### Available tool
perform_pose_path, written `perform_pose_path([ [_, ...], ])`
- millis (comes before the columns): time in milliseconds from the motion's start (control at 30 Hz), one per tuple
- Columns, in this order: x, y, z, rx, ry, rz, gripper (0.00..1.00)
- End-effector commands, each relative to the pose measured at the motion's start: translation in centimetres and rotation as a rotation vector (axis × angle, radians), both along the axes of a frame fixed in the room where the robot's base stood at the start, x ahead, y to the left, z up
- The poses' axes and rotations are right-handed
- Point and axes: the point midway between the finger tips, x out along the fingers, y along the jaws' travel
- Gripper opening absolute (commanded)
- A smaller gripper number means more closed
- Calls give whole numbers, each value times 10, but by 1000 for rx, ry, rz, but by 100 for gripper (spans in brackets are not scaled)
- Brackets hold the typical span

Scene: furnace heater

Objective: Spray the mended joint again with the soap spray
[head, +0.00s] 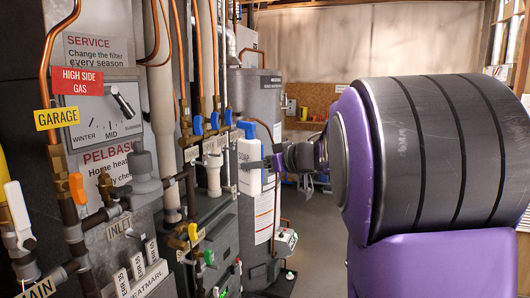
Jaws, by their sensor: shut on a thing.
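A white soap spray bottle (249,160) with a blue spray head and a "SOAP" label stands upright in mid-air in front of the pipes. My gripper (268,163) comes from the right and is shut on the bottle at its middle. The bottle is close to the valves with blue handles (214,121), but the depth between them is hard to judge. Copper and dark pipes run down the left. I cannot tell which joint is the mended one. No spray is visible.
My large purple and black arm fills the right side. A red "HIGH SIDE GAS" tag (77,81) and a yellow "GARAGE" tag (58,118) hang at left. An orange valve handle (77,188) juts out below. A grey tank (268,100) stands behind the bottle. Floor beyond is open.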

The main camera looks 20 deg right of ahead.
Motion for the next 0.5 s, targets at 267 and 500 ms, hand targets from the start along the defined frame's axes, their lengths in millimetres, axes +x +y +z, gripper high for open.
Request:
perform_pose_path([
  [267,-6,-19,28,3,0,-43,42],
  [500,-5,-18,28,4,1,-42,42],
])
